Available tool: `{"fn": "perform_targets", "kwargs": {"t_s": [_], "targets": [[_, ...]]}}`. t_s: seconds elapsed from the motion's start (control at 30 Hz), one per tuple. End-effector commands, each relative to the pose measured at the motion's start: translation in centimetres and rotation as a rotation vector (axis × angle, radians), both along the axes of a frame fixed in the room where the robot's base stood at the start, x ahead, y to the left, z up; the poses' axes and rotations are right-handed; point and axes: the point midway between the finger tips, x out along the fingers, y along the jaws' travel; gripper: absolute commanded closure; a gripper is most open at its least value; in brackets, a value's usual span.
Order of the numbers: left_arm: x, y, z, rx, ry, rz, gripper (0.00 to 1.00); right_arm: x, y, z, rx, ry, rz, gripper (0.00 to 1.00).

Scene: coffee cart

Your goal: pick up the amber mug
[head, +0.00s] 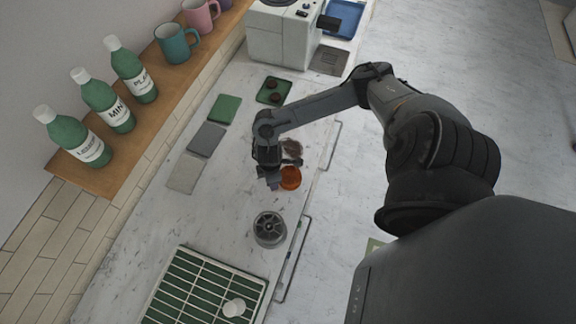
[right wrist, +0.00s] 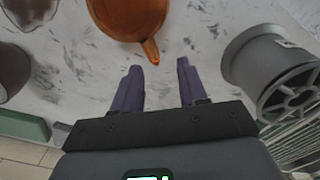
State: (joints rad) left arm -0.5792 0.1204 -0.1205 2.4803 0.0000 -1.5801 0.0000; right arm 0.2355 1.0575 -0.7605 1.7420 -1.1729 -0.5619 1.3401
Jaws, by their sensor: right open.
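The amber mug (head: 290,178) stands on the marble counter near its right edge. In the right wrist view the amber mug (right wrist: 132,14) is at the top, with its handle pointing down toward the gap between my fingers. My right gripper (right wrist: 156,72) is open and empty, its two purple fingers just short of the handle. In the head view my right gripper (head: 274,184) is beside the mug on its left, partly hidden under the arm. My left gripper is not in view.
A grey cylinder (head: 269,229) stands near the mug; it is also at right in the wrist view (right wrist: 275,70). A dark round item (head: 291,150) sits behind the mug. Bottles (head: 80,138) line the wooden shelf.

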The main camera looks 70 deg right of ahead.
Motion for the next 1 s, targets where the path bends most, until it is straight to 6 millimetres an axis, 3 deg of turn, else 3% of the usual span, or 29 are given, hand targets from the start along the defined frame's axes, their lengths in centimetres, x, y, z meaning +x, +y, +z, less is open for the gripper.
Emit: {"fn": "perform_targets", "kwargs": {"t_s": [0.17, 0.5, 0.83, 0.87, 1.0], "targets": [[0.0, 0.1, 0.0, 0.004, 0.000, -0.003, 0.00, 0.1, -0.1, -0.9, 0.000, 0.001, -0.001, 0.58], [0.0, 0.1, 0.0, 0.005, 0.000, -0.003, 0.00, 0.5, -0.4, -4.9, 0.000, 0.001, -0.002, 0.58], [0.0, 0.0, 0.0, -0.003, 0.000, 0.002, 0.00, 0.5, -0.5, -5.5, -0.001, 0.000, 0.001, 0.58], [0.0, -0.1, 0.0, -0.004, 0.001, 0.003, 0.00, 0.5, -0.5, -5.5, -0.001, 0.000, 0.001, 0.59], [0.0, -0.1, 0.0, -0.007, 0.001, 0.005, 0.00, 0.5, -0.5, -5.5, -0.001, 0.001, 0.001, 0.81]]}}
